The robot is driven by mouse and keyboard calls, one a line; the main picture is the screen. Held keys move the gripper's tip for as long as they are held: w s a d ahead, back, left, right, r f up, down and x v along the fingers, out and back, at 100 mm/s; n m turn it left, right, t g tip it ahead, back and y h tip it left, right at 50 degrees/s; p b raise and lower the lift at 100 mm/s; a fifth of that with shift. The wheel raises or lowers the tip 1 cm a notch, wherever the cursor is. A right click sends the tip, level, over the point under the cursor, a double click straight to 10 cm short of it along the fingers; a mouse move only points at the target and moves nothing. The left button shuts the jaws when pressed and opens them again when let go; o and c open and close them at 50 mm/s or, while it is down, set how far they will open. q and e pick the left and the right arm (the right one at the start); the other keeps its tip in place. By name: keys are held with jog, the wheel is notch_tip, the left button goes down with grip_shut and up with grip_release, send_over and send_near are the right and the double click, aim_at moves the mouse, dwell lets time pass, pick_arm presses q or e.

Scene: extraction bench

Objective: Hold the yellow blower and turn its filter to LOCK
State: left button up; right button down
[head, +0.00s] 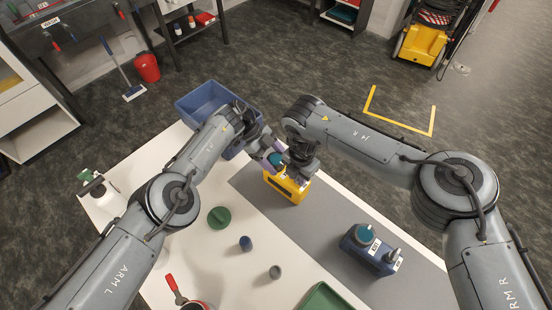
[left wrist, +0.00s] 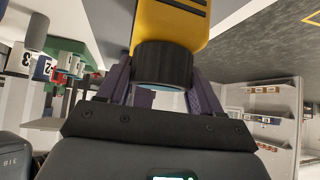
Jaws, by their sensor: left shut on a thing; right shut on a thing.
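The yellow blower (head: 287,190) stands on the grey mat beyond the table's middle, partly covered by my grippers. Its yellow body (left wrist: 170,25) fills the top of the left wrist view. A black round filter (left wrist: 163,64) with a bluish lower edge sits against the body. My left gripper (head: 271,160) is shut on this filter, with a purple finger on each side of it. My right gripper (head: 299,174) is shut at the blower's top; its exact hold is partly hidden. I see no readable LOCK mark, so the filter's angle cannot be told.
A blue blower (head: 370,250) stands on the mat at right. A blue crate (head: 203,98) is behind my left arm. A green disc (head: 219,218), a blue cap (head: 245,243), a grey cap (head: 275,272) and a green tray (head: 325,298) lie nearer.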

pick_arm(q)
jog(key=shift+s+d+r, duration=0.1)
jog(key=shift+s+d, duration=0.05)
jog(key=shift+d, duration=0.05)
jog(key=o, duration=1)
jog(key=shift+a, duration=0.1)
jog(key=shift+a, duration=0.1)
jog(key=shift+v, duration=3.7)
pick_arm(e)
jog(key=c, duration=0.8)
grip_release()
